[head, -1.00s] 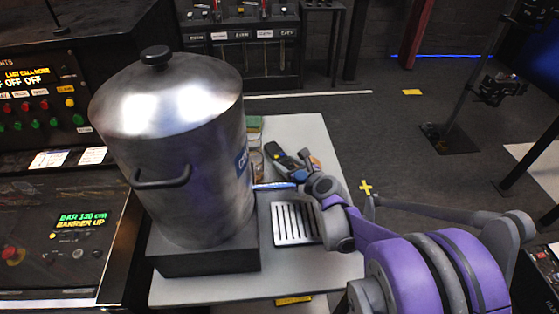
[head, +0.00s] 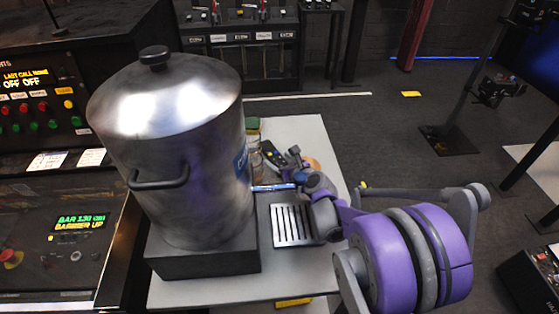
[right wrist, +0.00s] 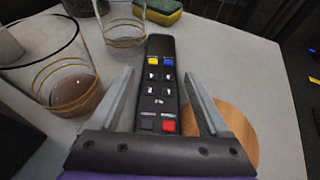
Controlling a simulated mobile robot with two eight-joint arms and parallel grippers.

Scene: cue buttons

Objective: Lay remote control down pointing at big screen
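The black remote control (head: 269,150) lies on the grey table (head: 300,128) behind the drip grate, partly hidden by my right gripper (head: 291,156). In the right wrist view the remote (right wrist: 160,98) shows its buttons, yellow and blue toward the far end, red near my palm. My right gripper (right wrist: 157,78) is open. Its fingers stand on either side of the remote, with a gap on both sides. A dark panel (head: 538,48), possibly the big screen, is cut off at the right edge of the head view. My left gripper is out of view.
A large metal urn (head: 180,150) on a black base stands left of the grate (head: 292,226). Glasses (right wrist: 62,82) stand close left of the remote. A sponge (right wrist: 160,10) lies beyond it. A round wooden disc (right wrist: 238,135) lies at its right. Table to the right is clear.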

